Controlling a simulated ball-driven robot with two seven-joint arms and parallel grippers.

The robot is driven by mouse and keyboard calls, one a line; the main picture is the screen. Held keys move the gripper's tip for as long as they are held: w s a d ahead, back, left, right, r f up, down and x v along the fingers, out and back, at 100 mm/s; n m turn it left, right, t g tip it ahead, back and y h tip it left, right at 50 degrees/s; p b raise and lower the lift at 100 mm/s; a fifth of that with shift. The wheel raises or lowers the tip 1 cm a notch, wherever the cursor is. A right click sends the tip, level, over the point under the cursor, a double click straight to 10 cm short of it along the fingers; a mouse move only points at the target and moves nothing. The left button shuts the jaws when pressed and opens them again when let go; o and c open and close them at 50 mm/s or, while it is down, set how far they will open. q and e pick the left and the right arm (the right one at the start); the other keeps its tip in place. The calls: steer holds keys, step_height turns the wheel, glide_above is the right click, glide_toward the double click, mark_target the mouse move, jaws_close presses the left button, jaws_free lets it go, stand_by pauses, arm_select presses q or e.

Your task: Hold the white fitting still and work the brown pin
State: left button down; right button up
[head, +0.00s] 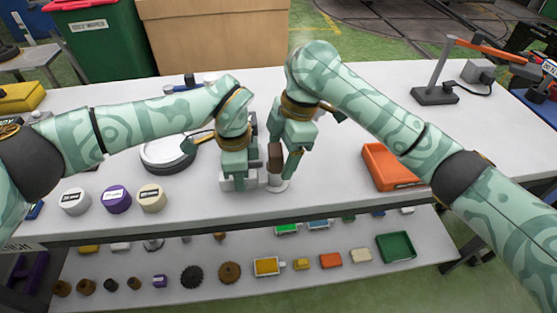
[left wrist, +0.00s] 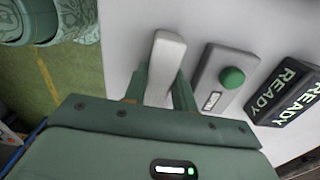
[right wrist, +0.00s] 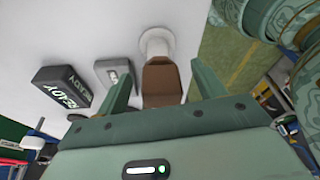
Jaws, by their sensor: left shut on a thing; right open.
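The brown pin (head: 275,156) stands upright above a round white base (head: 279,186); both show in the right wrist view, the pin (right wrist: 162,84) and the base (right wrist: 156,43). My right gripper (right wrist: 163,82) is open, its fingers either side of the pin with gaps. In the head view, the right gripper (head: 284,160) is over the base. My left gripper (head: 238,178) is shut on a pale block of the white fitting (left wrist: 165,62), just left of the pin. Whether this block joins the round base is hidden.
A grey box with a green button (left wrist: 231,78) and a dark READY box (left wrist: 288,92) stand close by. A white round dish (head: 167,153) and several labelled round pots (head: 117,199) are to the left. An orange tray (head: 392,168) is right. The front table edge is near.

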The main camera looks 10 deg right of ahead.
mark_target(278, 164)
steer(key=shift+x, duration=1.55)
steer(key=shift+r, duration=0.1)
steer(key=c, duration=1.1)
